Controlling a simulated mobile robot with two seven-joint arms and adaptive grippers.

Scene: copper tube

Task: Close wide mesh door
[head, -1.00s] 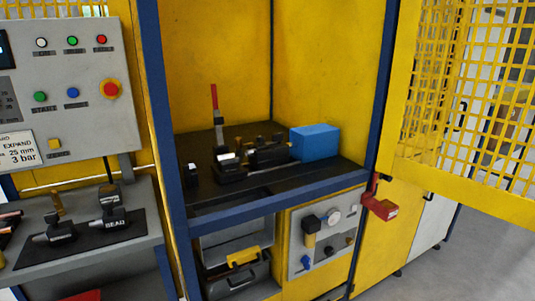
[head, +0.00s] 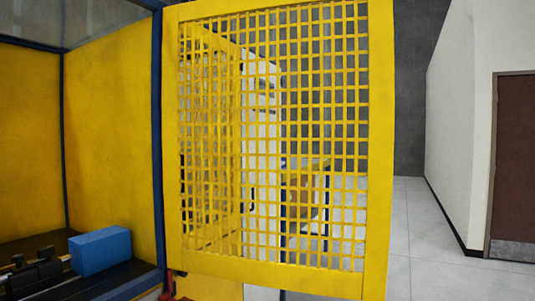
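The wide yellow mesh door (head: 380,150) stands open in the head view. Its hinge side is along the dark blue post (head: 158,130) of the yellow cabinet, and it reaches out to the right. Its solid yellow frame surrounds a square grid that I can see through. The cabinet opening to the left of the post is uncovered. Neither of my grippers shows in the view, and nothing of mine touches the visible part of the door.
A blue block (head: 100,251) and dark fixtures (head: 38,272) sit on the cabinet's black worktop. Behind the mesh is a table (head: 305,165). Grey floor (head: 415,230) lies open right of the door, before a white wall (head: 450,130) and a brown door (head: 515,165).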

